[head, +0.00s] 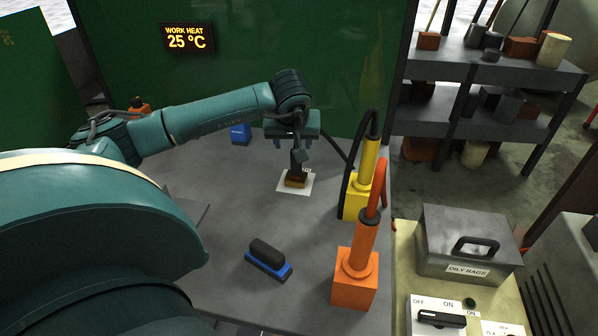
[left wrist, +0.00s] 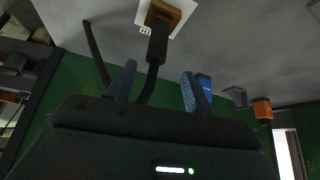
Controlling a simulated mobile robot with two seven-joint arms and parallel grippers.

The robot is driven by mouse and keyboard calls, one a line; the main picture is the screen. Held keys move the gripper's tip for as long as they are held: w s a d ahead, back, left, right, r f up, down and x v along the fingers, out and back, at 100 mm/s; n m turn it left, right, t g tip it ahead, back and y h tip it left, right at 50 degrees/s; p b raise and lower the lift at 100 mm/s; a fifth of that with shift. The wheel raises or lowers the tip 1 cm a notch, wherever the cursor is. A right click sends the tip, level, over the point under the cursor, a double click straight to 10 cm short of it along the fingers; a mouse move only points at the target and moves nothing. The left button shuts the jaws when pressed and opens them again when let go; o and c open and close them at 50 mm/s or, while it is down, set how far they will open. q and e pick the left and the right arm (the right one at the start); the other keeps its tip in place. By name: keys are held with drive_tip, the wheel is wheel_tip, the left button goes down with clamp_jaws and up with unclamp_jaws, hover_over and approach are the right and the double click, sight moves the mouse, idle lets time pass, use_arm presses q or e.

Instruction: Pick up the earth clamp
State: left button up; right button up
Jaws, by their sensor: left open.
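The earth clamp (head: 297,181) has a brownish, brass-coloured block at its foot and a dark handle standing up from it. It stands on a white label card (head: 283,189) on the grey table. My left gripper (head: 292,143) is open, pointing down just above the handle. In the left wrist view the clamp's dark handle (left wrist: 157,45) lines up with the gap between the two blue fingers of the left gripper (left wrist: 158,70). Its black cable runs back between the fingers. I cannot tell whether a finger touches the handle. My right gripper is not in view.
A yellow holder (head: 357,200) with a black cable stands close to the right of the clamp. An orange holder (head: 355,290) stands nearer. A blue-and-black brush-like block (head: 268,260) lies at the front. A blue object (head: 240,133) sits behind, before the green screen (head: 345,60).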

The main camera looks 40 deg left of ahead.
sight(296, 167)
use_arm(q)
drive_tip(key=x, duration=0.9)
drive_tip(key=shift+d+f, duration=0.1)
drive_tip(key=shift+d, duration=0.3)
drive_tip(key=shift+c, duration=0.2)
clamp_jaws()
